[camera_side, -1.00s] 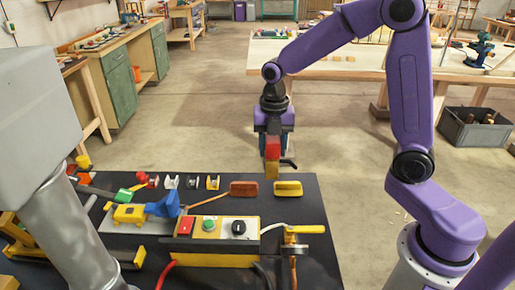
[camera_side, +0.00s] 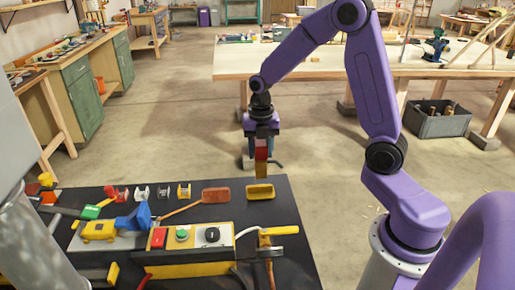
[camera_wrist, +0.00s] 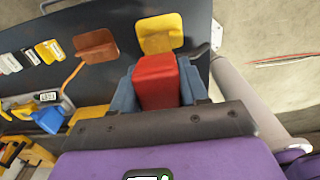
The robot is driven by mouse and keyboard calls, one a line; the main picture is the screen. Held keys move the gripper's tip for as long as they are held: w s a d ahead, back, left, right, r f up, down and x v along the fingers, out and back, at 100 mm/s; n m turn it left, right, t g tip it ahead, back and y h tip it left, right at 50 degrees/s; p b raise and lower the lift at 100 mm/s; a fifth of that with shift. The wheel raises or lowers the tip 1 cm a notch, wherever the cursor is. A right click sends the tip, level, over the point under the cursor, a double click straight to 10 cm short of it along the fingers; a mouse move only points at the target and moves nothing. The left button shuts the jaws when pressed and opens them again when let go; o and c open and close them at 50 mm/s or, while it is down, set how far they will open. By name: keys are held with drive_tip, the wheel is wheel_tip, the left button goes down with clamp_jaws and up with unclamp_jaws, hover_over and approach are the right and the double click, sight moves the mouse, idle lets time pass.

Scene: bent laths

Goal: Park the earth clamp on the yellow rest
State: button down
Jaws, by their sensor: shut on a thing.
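My gripper (camera_side: 261,143) is shut on a red block with a yellow lower end, which I take to be the earth clamp (camera_side: 261,156). In the wrist view the red top of the clamp (camera_wrist: 156,80) sits between the blue-grey fingers of my gripper (camera_wrist: 160,92). The yellow rest (camera_side: 261,191) is a flat pad at the back right of the dark bench top. In the side view the clamp's lower end is just above the pad's far edge. In the wrist view the yellow rest (camera_wrist: 160,33) shows just beyond the clamp. Any gap between them is unclear.
An orange-brown pad (camera_side: 216,195) lies left of the yellow rest. Several small spools and a blue-and-yellow tool (camera_side: 132,217) lie further left. A yellow control box (camera_side: 190,250) and a yellow-handled clamp stand (camera_side: 279,231) are nearer the camera.

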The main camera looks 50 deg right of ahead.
sight(260, 168)
drive_tip(key=shift+f, duration=3.25)
drive_tip(key=shift+a+f, duration=0.1)
drive_tip(key=shift+f, duration=0.1)
drive_tip(key=shift+c, duration=2.4)
unclamp_jaws()
